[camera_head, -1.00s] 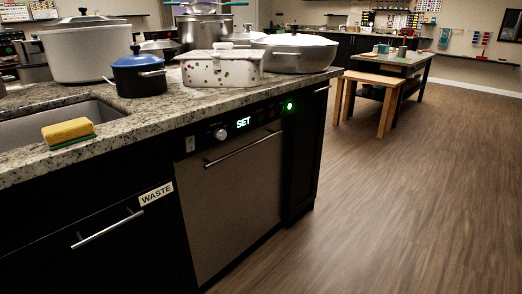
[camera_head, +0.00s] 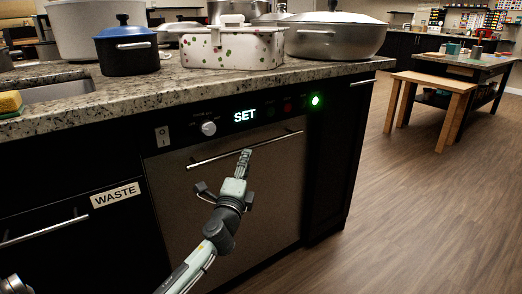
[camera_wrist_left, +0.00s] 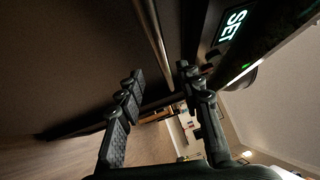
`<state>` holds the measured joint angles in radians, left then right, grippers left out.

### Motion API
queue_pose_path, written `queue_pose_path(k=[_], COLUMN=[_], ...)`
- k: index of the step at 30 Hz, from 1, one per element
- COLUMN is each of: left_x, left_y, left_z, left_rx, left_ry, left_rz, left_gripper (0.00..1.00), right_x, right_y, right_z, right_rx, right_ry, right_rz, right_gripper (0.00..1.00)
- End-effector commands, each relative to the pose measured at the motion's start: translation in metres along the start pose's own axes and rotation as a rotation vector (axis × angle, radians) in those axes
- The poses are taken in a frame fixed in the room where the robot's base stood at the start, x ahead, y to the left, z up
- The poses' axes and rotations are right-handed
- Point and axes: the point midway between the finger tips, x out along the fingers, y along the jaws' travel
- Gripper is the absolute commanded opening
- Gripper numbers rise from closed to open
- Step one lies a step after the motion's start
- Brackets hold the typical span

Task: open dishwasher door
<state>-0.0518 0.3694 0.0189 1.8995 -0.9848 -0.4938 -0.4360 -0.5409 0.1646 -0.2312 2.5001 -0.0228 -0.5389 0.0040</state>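The dishwasher (camera_head: 180,190) has a brushed metal front door, which is shut, under a black control panel (camera_head: 225,122) reading SET. A long bar handle (camera_head: 215,157) runs across the top of the door. My left gripper (camera_head: 243,158) is in front of the door with its fingertips at the handle, right of the bar's middle. In the left wrist view, its two fingers (camera_wrist_left: 160,75) are apart, and the handle bar (camera_wrist_left: 153,35) lines up with the gap between them. I cannot tell whether the fingers touch the bar. My right gripper is not in view.
Pots and a spotted white casserole (camera_head: 232,48) crowd the granite counter (camera_head: 110,95) above. A cabinet labelled WASTE (camera_head: 116,194) is left of the dishwasher. A wooden bench (camera_head: 430,85) stands at the back right. The wood floor (camera_head: 420,200) at right is clear.

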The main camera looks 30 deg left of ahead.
Motion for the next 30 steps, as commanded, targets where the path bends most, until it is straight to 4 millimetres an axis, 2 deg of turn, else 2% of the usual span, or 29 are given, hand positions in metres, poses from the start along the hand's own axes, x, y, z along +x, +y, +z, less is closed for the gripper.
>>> queue_pose_path(k=[9,15,26,30], left_x=[0.046,0.070,0.077,0.076], left_y=[-0.004,-0.002,-0.002,-0.002], left_z=[0.001,0.000,0.000,0.000], left_rx=[0.008,0.006,0.005,0.005], left_ry=[0.000,0.000,0.001,0.001], left_rz=[-0.007,-0.005,-0.003,-0.003], left_gripper=[0.36,0.36,0.36,0.20], right_x=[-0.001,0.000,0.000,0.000], right_y=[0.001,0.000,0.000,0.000], right_z=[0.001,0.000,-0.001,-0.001], right_rx=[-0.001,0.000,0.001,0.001], right_ry=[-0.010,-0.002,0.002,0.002], right_rz=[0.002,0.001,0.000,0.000], right_gripper=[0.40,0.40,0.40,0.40])
